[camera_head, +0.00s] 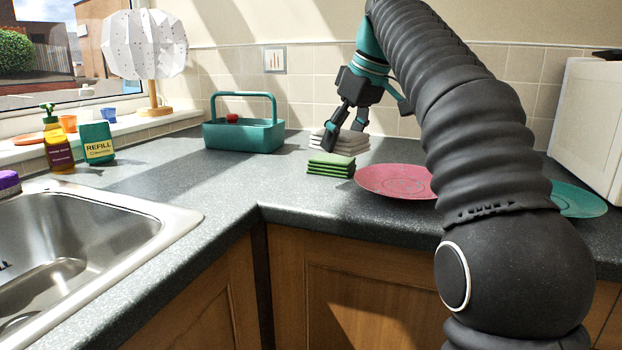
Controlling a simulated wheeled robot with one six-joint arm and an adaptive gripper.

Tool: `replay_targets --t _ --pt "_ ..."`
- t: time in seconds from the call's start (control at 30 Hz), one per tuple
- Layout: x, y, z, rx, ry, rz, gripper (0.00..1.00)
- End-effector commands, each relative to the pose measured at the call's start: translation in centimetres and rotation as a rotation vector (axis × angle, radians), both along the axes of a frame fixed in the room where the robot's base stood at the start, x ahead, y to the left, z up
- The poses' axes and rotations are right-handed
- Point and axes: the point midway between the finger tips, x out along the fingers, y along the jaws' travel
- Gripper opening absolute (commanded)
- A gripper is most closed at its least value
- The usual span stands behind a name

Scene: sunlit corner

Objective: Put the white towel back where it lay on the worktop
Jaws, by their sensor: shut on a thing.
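The white towel (350,144) is a folded, layered stack at the back of the grey worktop (230,178), just behind a folded green cloth (331,165). My gripper (343,140) points down at the towel and is shut on it. One finger shows in front of the towel's left part, the other over its top. The green cloth hides part of the towel's lower front, so I cannot tell whether the towel touches the worktop or hangs slightly above it.
A teal caddy (243,137) with a red item stands left of the towel. A pink plate (397,181) lies right of the green cloth, and a teal plate (578,200) lies farther right by a white appliance (590,125). The sink (85,245) is at left. Worktop before the caddy is clear.

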Motion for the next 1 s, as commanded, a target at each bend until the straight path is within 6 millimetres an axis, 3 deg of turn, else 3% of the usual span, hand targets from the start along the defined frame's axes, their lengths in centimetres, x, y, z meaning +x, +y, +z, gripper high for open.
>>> replay_targets --t 0.1,0.33,0.47,0.73,1.0 --pt "-0.5 2.5 -1.9 -0.001 0.001 0.005 0.39" --pt "-1.0 5.5 -3.5 0.000 0.000 0.003 0.39" --pt "-1.1 5.9 -4.0 -0.001 -0.001 0.001 0.39" --pt "-1.1 5.8 -7.4 -0.001 -0.001 0.000 0.39" --pt "-1.1 5.8 -7.7 -0.001 -0.001 0.001 0.39"
